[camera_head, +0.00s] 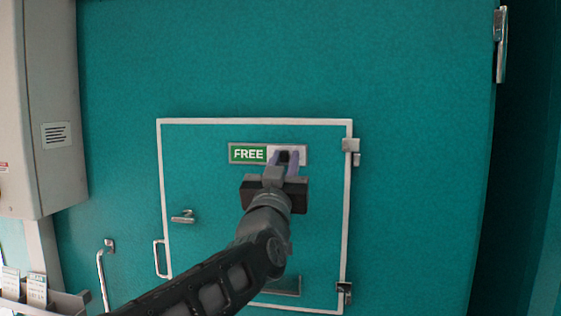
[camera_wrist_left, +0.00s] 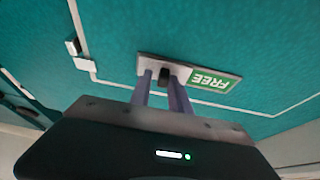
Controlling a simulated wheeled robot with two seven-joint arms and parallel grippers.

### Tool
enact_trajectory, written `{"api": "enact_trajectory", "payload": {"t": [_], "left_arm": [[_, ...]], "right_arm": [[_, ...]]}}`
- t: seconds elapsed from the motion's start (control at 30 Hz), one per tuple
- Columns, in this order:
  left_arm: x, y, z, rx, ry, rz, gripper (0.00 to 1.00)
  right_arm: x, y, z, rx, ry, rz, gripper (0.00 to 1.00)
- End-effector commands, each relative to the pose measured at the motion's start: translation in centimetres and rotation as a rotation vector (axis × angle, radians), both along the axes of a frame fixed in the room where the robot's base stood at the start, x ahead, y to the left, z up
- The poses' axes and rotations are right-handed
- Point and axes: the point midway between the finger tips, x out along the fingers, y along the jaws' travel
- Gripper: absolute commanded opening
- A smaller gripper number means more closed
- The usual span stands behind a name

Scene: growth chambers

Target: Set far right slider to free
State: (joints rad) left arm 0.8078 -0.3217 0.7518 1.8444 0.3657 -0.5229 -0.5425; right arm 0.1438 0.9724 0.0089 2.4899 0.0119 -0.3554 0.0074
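The slider sign (camera_head: 268,148) is a small framed plate on the teal door. Its left part shows a green FREE field (camera_head: 248,154); its right part is a pale cover with a black knob (camera_head: 284,157). In the left wrist view the sign (camera_wrist_left: 147,61) appears turned over, with the green FREE field (camera_wrist_left: 213,82) at right and the knob (camera_wrist_left: 164,77) between my fingers. My left gripper (camera_head: 284,161) is at the sign, its purple fingers on either side of the knob, with gaps visible in the wrist view. My right gripper is not in view.
A white-framed hatch (camera_head: 160,190) with hinges (camera_head: 350,145) at right and a lever handle (camera_head: 183,217) at left surrounds the sign. A grey cabinet (camera_head: 55,135) stands at left. A large door latch (camera_head: 501,45) is at upper right.

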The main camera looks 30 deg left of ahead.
Motion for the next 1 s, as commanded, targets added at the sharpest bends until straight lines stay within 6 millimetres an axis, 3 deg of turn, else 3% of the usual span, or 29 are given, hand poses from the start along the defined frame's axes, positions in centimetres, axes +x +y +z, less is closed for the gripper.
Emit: {"api": "enact_trajectory", "payload": {"t": [0.17,0.53,1.0], "left_arm": [[0.0,0.0,0.0,0.000,0.000,0.001,0.36],[-0.6,-0.1,-0.5,0.001,0.000,0.002,0.36],[-6.4,-2.2,-3.0,0.000,-0.002,0.001,0.36]], "right_arm": [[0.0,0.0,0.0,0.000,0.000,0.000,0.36],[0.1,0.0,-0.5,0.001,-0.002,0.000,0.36],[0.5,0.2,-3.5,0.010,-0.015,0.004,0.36]]}}
